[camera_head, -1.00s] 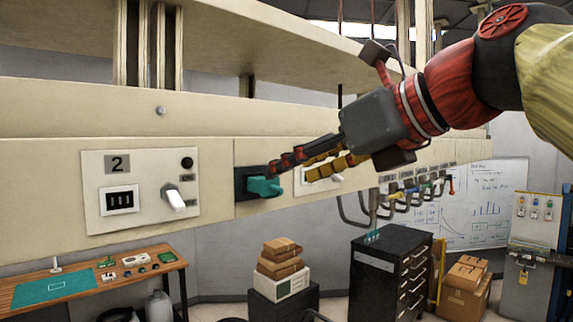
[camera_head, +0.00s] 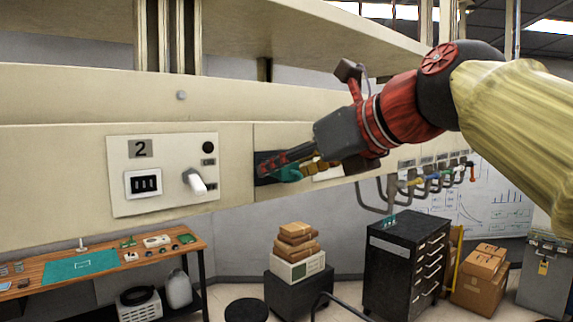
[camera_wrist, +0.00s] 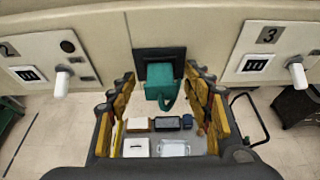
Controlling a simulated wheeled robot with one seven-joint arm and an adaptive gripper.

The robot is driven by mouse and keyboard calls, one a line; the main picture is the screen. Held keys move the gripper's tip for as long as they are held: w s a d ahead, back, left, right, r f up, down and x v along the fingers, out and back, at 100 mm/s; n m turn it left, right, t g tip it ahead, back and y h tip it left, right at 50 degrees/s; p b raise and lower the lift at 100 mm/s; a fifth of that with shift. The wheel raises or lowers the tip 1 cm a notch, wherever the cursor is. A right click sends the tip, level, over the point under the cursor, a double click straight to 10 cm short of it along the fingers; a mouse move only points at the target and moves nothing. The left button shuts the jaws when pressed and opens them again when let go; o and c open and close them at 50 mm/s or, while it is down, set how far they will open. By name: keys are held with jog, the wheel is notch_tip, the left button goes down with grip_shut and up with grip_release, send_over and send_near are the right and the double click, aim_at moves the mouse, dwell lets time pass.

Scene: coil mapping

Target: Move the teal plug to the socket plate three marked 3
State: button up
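The teal plug (camera_wrist: 160,80) sits in a dark socket (camera_wrist: 158,54) on the beige wall panel, between plates 2 and 3 in the wrist view. My gripper (camera_wrist: 163,84) is open, with one finger on each side of the plug and gaps between. In the head view the plug (camera_head: 287,174) is partly hidden by my gripper (camera_head: 283,165). The socket plate marked 3 (camera_wrist: 282,50) is at the right of the wrist view, with a black-slotted outlet and a white lever. In the head view my gripper hides most of it.
The plate marked 2 (camera_head: 163,174), with its white lever (camera_head: 194,182), is left of the plug. An overhead ledge (camera_head: 270,35) juts out above the panel. A workbench (camera_head: 110,262), a box stack (camera_head: 296,245) and a black drawer cabinet (camera_head: 405,262) stand below.

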jog(key=shift+c, duration=1.2)
jog(key=c, duration=1)
jog(key=shift+o, duration=0.2)
jog(key=shift+s+d, duration=0.35)
jog(key=shift+s, duration=0.1)
jog(key=shift+s, duration=0.15)
jog(key=shift+s+d, duration=0.25)
jog(key=shift+s+d, duration=0.1)
jog(key=shift+s, duration=0.1)
